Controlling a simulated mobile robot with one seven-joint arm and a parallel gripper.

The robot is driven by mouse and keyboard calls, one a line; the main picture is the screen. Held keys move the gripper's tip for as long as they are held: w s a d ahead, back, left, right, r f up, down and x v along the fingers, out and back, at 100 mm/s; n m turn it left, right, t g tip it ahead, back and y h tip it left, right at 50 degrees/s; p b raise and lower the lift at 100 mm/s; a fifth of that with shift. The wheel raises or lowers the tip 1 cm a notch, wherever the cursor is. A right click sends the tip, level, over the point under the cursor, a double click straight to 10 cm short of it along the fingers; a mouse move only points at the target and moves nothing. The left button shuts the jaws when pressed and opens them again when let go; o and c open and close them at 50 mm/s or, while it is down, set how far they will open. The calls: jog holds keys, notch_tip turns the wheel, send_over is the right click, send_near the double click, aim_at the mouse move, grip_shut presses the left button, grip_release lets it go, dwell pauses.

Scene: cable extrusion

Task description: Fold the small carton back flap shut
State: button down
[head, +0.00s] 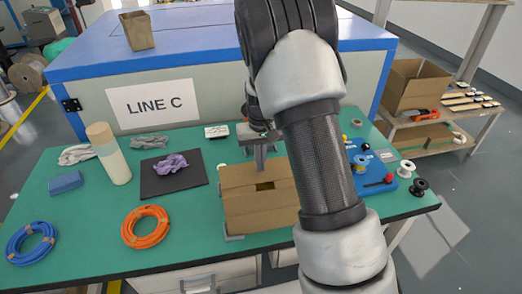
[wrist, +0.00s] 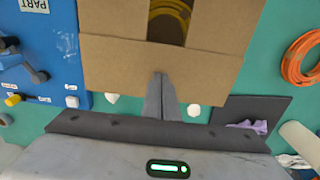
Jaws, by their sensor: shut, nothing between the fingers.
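The small brown carton (head: 262,211) stands on the green table, below my gripper. Its back flap (wrist: 120,58) lies across the rear of the top in the wrist view, looking close to flat; its exact angle is hard to tell. Two side flaps lie inward, with a gap between them where a yellow cable coil (wrist: 170,18) shows inside. My gripper (head: 261,170) is shut and empty, pointing down at the back of the carton. In the wrist view its fingertips (wrist: 161,77) overlap the back flap; whether they touch it is unclear. My arm hides the carton's right side in the head view.
An orange cable coil (head: 146,227) and a blue coil (head: 32,243) lie left of the carton. A blue board (head: 375,177) with spools is at right.

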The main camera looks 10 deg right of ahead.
jog(key=shift+s+a+f, duration=0.1)
jog(key=shift+s+f, duration=0.15)
jog(key=shift+f, duration=0.25)
jog(key=shift+s+f, duration=0.2)
jog(key=shift+f, duration=0.3)
notch_tip(320, 180, up, 10)
jog(key=p, duration=0.7)
jog(key=shift+w, duration=0.45)
jog(key=shift+r, duration=0.1)
